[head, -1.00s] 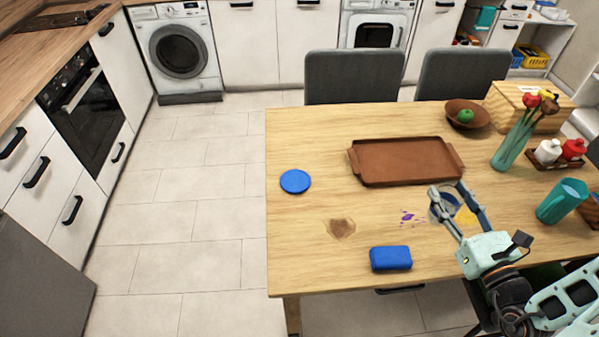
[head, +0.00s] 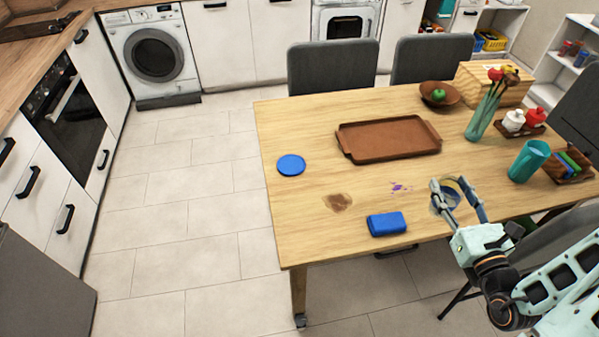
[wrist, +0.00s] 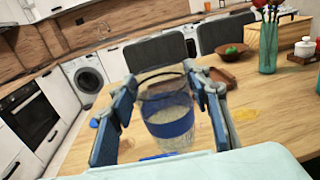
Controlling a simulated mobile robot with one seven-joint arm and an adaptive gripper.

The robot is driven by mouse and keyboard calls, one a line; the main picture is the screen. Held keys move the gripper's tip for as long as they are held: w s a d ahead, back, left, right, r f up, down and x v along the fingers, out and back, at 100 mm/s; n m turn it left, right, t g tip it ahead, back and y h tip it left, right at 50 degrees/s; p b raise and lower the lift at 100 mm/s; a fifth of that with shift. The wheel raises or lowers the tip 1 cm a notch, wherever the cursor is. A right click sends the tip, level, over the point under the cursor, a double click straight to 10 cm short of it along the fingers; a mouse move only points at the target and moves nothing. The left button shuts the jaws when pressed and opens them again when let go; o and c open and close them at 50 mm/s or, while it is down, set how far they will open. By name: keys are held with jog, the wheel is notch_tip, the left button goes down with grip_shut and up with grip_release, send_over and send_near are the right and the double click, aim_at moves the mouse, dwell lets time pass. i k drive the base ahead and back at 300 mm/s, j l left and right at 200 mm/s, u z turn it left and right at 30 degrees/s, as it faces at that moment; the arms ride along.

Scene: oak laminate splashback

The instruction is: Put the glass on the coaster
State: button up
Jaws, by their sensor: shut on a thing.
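My gripper (head: 450,189) is shut on the glass (head: 447,197), a clear tumbler with a blue band. It holds the glass over the front right part of the table. In the wrist view the glass (wrist: 168,118) stands roughly upright between the two fingers (wrist: 165,90). The coaster (head: 291,165) is a flat blue disc near the table's left edge. It is bare and well to the left of my gripper.
The wooden table (head: 300,215) carries a blue sponge-like block (head: 387,224) at the front and a brown tray (head: 390,138) behind. A teal cup (head: 529,161) and a flower vase (head: 483,115) stand right. Brown (head: 338,202) and purple (head: 398,188) stains mark the top.

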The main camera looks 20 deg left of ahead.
aim_at(291, 163)
jog(key=k+j+z, duration=0.25)
jog(key=k, duration=0.3)
jog(key=k+j+z, duration=0.15)
jog(key=j, duration=0.15)
jog(key=k+j+z, duration=0.3)
jog(key=j, duration=0.25)
jog(key=k+j+z, duration=0.15)
jog(key=j, duration=0.25)
jog(key=j+z, duration=0.25)
jog(key=j, duration=0.4)
jog(key=j+z, duration=0.25)
jog(key=j, duration=0.35)
jog(key=i+j+z, duration=0.1)
jog(key=j, duration=0.25)
jog(key=i+j+z, duration=0.1)
jog(key=j, duration=0.25)
jog(key=i+j, duration=0.25)
jog(key=i+j+z, duration=0.15)
jog(key=j, duration=0.3)
